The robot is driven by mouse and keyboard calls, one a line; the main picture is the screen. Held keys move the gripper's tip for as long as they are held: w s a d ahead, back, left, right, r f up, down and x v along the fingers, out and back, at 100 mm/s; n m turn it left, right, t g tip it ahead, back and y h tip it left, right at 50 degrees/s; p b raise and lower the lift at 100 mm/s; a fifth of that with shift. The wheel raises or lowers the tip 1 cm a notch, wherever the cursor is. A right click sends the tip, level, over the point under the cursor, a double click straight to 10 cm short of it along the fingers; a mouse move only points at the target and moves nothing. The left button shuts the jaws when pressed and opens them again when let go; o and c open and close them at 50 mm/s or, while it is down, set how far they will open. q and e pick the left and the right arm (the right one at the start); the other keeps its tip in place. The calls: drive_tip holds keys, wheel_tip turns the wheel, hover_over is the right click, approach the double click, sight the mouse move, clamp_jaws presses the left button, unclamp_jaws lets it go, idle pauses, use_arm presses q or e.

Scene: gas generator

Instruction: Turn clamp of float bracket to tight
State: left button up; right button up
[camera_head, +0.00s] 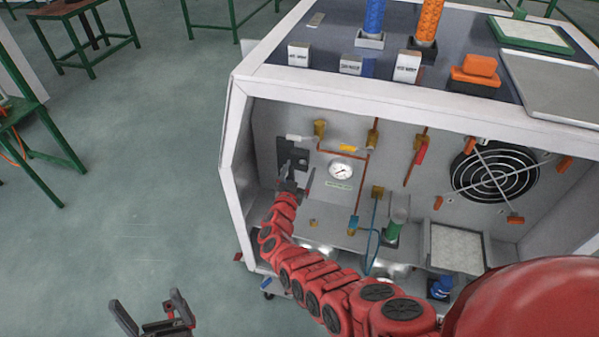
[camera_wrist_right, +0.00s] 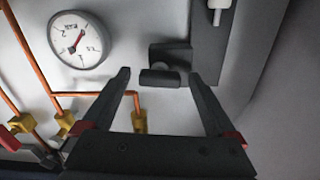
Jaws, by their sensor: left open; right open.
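A dark plate (camera_head: 291,152), which looks like the float bracket, is fixed upright on the left of the generator's inner back wall. The right wrist view shows this plate (camera_wrist_right: 210,45) too. Beside it sits a dark block with a short rounded piece, apparently the clamp (camera_wrist_right: 162,65). My right gripper (camera_head: 297,174) is open in front of the bracket, and its fingers partly hide it. In the wrist view the clamp appears between the open fingertips (camera_wrist_right: 160,76), not gripped; contact cannot be told. My left gripper (camera_head: 145,300) is open and empty over the floor at bottom left.
A round pressure gauge (camera_head: 341,170) and copper pipes (camera_head: 361,190) are right of my right gripper. The cabinet's white left frame (camera_head: 234,160) stands close to its left. A black fan (camera_head: 494,172) is farther right. Floor left of the generator is clear.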

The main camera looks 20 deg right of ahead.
drive_tip(key=c, duration=1.4)
drive_tip(key=shift+o, duration=0.2)
drive_tip(key=shift+f+m, duration=0.1)
drive_tip(key=shift+m, duration=0.2)
drive_tip(key=shift+m+b, duration=5.9)
drive_tip(key=shift+m, duration=2.2)
